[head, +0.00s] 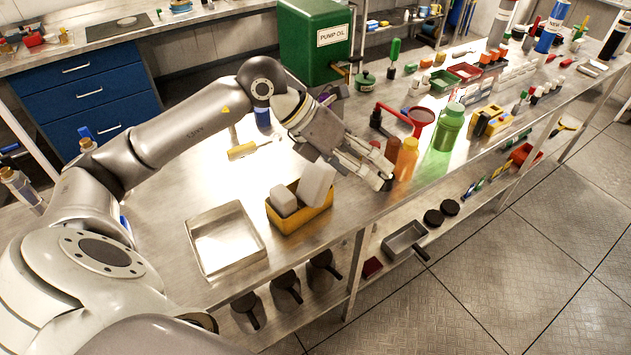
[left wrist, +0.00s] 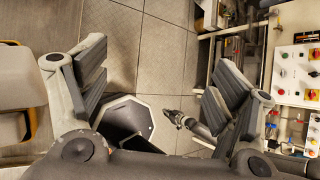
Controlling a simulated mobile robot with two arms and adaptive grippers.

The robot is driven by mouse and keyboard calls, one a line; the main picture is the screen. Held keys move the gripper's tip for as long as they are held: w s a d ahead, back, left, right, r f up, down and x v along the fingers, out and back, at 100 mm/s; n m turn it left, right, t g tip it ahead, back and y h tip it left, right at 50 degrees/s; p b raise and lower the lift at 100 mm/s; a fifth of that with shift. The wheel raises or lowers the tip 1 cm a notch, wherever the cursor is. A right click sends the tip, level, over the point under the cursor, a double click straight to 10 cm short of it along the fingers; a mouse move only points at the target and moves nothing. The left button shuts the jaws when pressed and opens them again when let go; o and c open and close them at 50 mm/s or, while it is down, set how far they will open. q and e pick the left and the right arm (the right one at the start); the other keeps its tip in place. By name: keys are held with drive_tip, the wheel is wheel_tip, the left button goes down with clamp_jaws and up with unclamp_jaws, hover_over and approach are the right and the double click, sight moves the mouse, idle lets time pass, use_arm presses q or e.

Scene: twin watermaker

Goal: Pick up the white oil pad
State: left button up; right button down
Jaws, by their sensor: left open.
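White oil pads, blocky and pale, sit in a yellow tray (head: 291,222) on the metal bench in the head view. A larger white pad (head: 317,183) leans up at the right and a smaller white pad (head: 284,200) lies at the left. My left gripper (head: 384,169) is to the right of the tray, apart from the pads, close to an orange bottle (head: 406,160). In the left wrist view my left gripper (left wrist: 157,95) has its fingers spread, with nothing between the pads of the fingers. My right gripper does not show.
An empty metal tray (head: 226,240) lies left of the yellow tray. Floor is open at right.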

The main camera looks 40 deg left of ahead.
use_arm(q)
drive_tip(key=a+n+y, duration=0.1)
drive_tip(key=a+y, duration=0.5)
drive_tip(key=a, duration=0.7)
drive_tip(key=p, duration=0.2)
hover_over(319, 162)
drive_tip(key=s+a, duration=0.1)
drive_tip(key=s, duration=0.2)
wheel_tip(319, 162, down, 4)
drive_tip(key=shift+w+f, duration=0.1)
drive_tip(key=shift+f, duration=0.1)
drive_tip(key=x, duration=0.1)
drive_tip(key=p+x, duration=0.1)
drive_tip(key=x, duration=0.1)
drive_tip(key=p+x, duration=0.1)
drive_tip(key=shift+w+d, duration=0.3)
drive_tip(key=shift+w, duration=0.05)
drive_tip(key=shift+w+f, duration=0.15)
drive_tip(key=shift+f, duration=0.35)
drive_tip(key=c, duration=0.9)
